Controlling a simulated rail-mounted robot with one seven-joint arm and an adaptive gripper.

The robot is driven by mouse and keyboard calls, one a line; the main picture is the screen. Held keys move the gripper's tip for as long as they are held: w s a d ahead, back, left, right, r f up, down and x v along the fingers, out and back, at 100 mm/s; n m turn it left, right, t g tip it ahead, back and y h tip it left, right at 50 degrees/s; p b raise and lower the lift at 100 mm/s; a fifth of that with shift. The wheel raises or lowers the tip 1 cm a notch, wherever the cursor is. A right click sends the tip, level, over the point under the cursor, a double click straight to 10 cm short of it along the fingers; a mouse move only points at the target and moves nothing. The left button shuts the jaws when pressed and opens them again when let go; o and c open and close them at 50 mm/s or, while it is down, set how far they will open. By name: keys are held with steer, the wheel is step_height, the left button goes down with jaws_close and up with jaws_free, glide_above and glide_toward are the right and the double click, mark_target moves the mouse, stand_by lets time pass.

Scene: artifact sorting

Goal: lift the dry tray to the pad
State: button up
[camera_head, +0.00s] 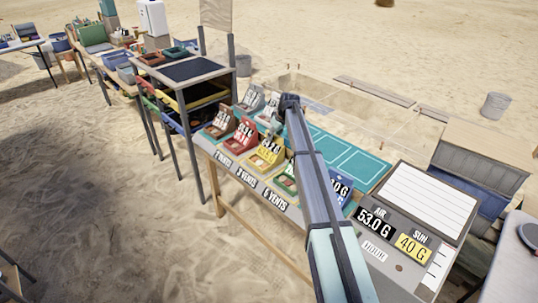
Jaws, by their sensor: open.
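My arm reaches up the picture from the bottom, and my gripper (289,102) is the small dark end over the far edge of the long work table. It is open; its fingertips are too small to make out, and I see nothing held. No tray shows a readable "dry" label. A red-brown tray (151,59) and a teal tray (176,53) lie on the dark-legged stand at left, beside a flat black pad (191,70). A teal mat (352,160) with outlined squares lies on the work table right of my arm. Which one is the task's pad, I cannot tell.
Several coloured stands with number cards, including a red one (241,134) and a yellow one (267,154), crowd the table left of my arm. A grey panel (390,240) reads "AIR 53.0 G" and "SUN 40 G". Yellow and blue bins sit under the stand. Sand lies open at left.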

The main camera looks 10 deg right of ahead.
steer(key=shift+f, duration=0.25)
stand_by(0.3)
jaws_close()
steer(key=shift+r, duration=0.1)
